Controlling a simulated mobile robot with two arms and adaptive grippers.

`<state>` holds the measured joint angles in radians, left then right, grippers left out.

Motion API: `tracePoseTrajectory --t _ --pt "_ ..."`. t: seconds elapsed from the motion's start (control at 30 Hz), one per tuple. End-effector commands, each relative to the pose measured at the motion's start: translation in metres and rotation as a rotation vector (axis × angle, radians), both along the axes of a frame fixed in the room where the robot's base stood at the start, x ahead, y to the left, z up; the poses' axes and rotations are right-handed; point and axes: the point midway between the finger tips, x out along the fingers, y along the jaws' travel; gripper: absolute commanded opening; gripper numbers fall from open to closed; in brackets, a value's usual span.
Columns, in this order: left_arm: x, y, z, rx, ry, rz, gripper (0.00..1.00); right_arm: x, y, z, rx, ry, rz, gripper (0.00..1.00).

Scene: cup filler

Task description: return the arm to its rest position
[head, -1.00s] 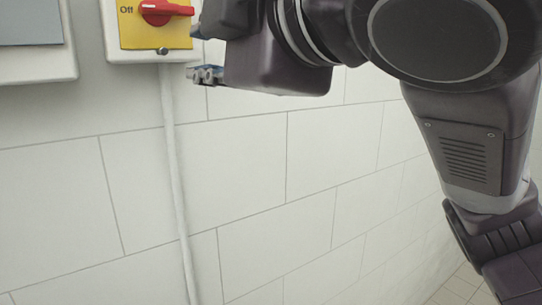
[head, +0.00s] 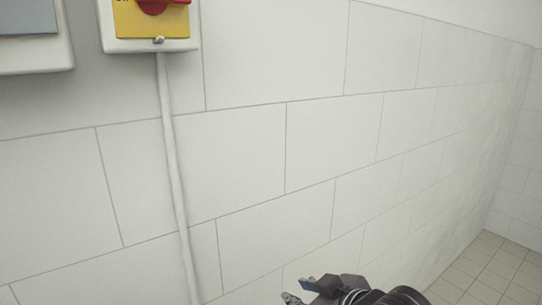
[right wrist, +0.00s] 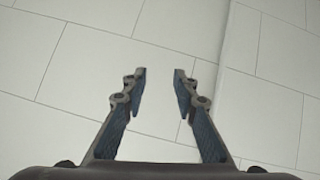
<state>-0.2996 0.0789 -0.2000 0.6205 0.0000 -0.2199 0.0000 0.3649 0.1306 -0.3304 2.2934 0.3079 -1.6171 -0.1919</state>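My right gripper (head: 305,288) shows at the bottom edge of the head view, low in front of the tiled wall, with only part of the arm behind it in the picture. In the right wrist view the two fingers of this gripper (right wrist: 160,77) stand apart with nothing between them, and wall tiles show beyond. A yellow switch box (head: 150,24) with a red knob (head: 158,5) is on the wall at the top left of the head view, cut by the top edge. The right gripper is well below it and to its right. My left gripper is not in view.
A white cable (head: 172,165) runs down the wall from the switch box. A grey and white wall box (head: 33,35) is at the top left edge. The white tiled wall (head: 330,140) is otherwise bare. Tiled floor (head: 490,270) shows free at the lower right.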

Motion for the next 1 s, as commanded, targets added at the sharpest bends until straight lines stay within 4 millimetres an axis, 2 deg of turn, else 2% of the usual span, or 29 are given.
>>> tracePoseTrajectory --t 0.03,0.1,0.17,0.3,0.4,0.6,0.83,1.0 --pt "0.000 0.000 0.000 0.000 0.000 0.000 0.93 -0.013 -0.010 -0.029 0.012 0.061 -0.038 0.27" --pt "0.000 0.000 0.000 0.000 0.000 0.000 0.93 -0.032 -0.024 -0.063 0.021 0.132 -0.093 0.27" --pt "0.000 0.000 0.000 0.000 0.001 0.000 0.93 -0.050 -0.036 -0.091 0.026 0.193 -0.143 0.27" --pt "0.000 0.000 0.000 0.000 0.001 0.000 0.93 -0.100 -0.066 -0.151 0.022 0.330 -0.258 0.27" --pt "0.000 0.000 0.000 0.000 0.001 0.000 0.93 -0.138 -0.086 -0.184 0.008 0.419 -0.336 0.27" --pt "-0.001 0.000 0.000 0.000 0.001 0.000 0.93 -0.202 -0.118 -0.226 -0.029 0.546 -0.450 0.27" --pt "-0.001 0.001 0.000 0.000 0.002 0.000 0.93 -0.267 -0.146 -0.253 -0.080 0.656 -0.549 0.27" --pt "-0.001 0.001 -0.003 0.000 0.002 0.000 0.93 -0.254 -0.143 -0.301 -0.085 0.670 -0.545 0.27"
